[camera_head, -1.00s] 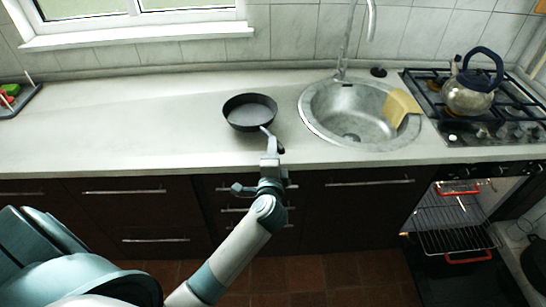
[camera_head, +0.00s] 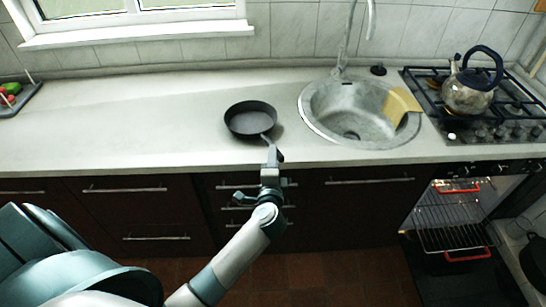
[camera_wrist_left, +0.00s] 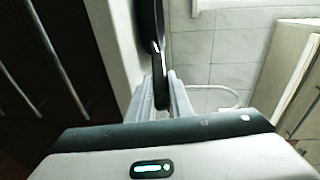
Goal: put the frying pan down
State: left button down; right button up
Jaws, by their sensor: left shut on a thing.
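The black frying pan (camera_head: 251,119) is over the pale worktop, left of the sink, with its opening facing up and its handle pointing toward me. I cannot tell whether its base touches the worktop. My left gripper (camera_head: 272,155) is shut on the pan's handle at the worktop's front edge. In the left wrist view the pan (camera_wrist_left: 151,22) shows edge-on, close beside the worktop surface. There its handle (camera_wrist_left: 160,92) sits between the fingers of my left gripper (camera_wrist_left: 161,84). My right gripper is not in view.
A round metal sink (camera_head: 318,125) with a yellow cloth (camera_head: 402,104) is right of the pan. A kettle (camera_head: 470,92) stands on the hob (camera_head: 470,128). The oven (camera_head: 455,225) below is open. A tray (camera_head: 22,100) lies far left. The worktop (camera_head: 130,115) left of the pan is clear.

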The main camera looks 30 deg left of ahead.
pick_arm(q)
jog(key=shift+r, duration=0.1)
jog(key=c, duration=1.6)
grip_release()
jog(key=b+v, duration=0.3)
jog(key=v, duration=0.9)
